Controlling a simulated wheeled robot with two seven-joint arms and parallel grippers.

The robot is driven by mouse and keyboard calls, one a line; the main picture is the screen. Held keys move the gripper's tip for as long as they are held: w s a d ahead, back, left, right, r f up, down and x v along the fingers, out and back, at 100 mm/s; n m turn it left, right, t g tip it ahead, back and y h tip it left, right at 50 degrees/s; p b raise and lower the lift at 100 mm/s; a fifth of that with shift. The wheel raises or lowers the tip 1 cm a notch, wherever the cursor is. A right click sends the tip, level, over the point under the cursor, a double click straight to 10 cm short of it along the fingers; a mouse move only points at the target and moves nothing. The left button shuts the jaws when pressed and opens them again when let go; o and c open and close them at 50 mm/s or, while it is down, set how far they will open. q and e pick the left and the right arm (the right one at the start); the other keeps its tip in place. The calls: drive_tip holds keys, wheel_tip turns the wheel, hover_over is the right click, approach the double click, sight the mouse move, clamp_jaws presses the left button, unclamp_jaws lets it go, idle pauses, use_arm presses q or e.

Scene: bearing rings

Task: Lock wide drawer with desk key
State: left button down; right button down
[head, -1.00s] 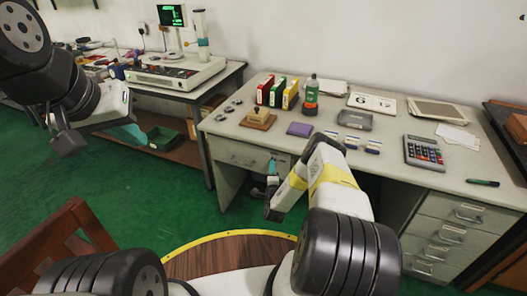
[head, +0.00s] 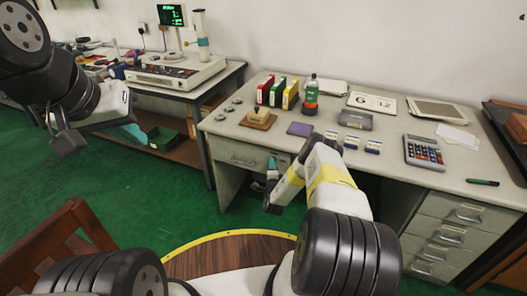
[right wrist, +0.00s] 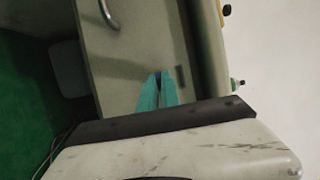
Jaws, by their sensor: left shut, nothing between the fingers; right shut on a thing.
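The wide drawer (head: 240,157) is under the left part of the desk top and looks closed; its front also fills much of the right wrist view (right wrist: 135,52), with its handle (right wrist: 108,14) at the top. My right gripper (head: 272,163) is in front of the drawer's right part. In the right wrist view its teal fingers (right wrist: 158,80) are shut on a small dark thing, presumably the desk key, mostly hidden between the tips. A dark upright mark (right wrist: 181,77) shows on the drawer front beside the fingertips. My left gripper (head: 132,134) is shut and empty, far left of the desk.
The desk top (head: 240,135) carries folders, a green bottle (head: 311,92), a calculator (head: 423,151) and a wooden block. A drawer stack (head: 450,235) stands at right. A wooden chair (head: 60,240) is at lower left. Green floor is open left of the desk.

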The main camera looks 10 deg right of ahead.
drive_tip(key=n+g, duration=0.1)
drive_tip(key=n, duration=0.2)
drive_tip(key=n+g+h, duration=0.1)
drive_tip(key=n, duration=0.2)
drive_tip(key=n+g, duration=0.2)
drive_tip(key=shift+w+a+r+n, duration=0.2)
drive_tip(key=shift+r+n, duration=0.1)
drive_tip(key=shift+n, duration=0.1)
drive_tip(key=shift+n+g+h, duration=1.2)
drive_tip(key=shift+n+h, duration=0.2)
drive_tip(key=shift+n, duration=0.9)
drive_tip(key=c, duration=1.6)
unclamp_jaws()
drive_tip(key=shift+a, duration=0.1)
